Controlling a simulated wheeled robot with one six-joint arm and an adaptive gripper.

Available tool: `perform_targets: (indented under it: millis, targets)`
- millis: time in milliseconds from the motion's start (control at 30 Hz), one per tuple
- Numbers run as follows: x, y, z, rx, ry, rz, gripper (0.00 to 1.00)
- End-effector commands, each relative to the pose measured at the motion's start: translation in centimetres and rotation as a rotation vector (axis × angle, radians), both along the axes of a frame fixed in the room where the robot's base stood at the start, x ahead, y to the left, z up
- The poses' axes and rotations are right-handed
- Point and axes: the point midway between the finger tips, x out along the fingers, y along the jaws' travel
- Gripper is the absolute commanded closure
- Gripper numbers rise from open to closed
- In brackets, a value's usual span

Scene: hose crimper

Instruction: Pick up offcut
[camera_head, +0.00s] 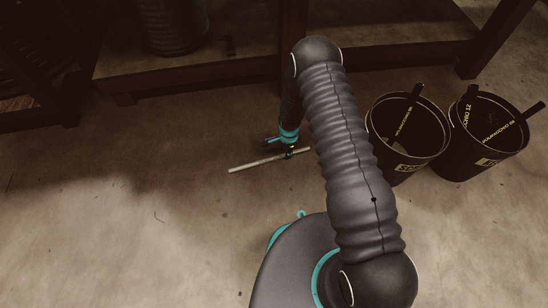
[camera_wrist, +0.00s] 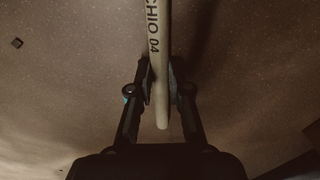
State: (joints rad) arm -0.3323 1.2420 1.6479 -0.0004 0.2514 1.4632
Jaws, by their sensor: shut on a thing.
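The offcut (camera_head: 257,163) is a thin, pale rod low over the concrete floor in the head view, lying slantwise. In the wrist view the offcut (camera_wrist: 156,55) runs from the top edge down between the fingers, with dark lettering ending in "CHIO 04". My gripper (camera_wrist: 162,88) is shut on it near its lower end, one finger on each side. In the head view my gripper (camera_head: 289,153) is small and points down at the rod. I cannot tell whether the rod touches the floor.
The floor at left is clear. A small dark bit (camera_wrist: 17,43) lies there.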

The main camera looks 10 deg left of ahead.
Motion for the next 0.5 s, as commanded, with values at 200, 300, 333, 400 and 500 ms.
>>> perform_targets:
  millis: [200, 300, 333, 400, 500]
  targets:
    - [0.0, 0.0, 0.5, 0.000, 0.000, 0.000, 1.00]
    - [0.0, 0.0, 1.4, 0.000, -0.001, 0.000, 1.00]
    - [0.1, 0.0, 1.8, 0.000, -0.001, 0.000, 1.00]
    - [0.1, 0.0, 2.9, 0.001, -0.002, 0.000, 1.00]
    - [-0.1, -0.6, 4.8, 0.000, -0.001, -0.003, 1.00]
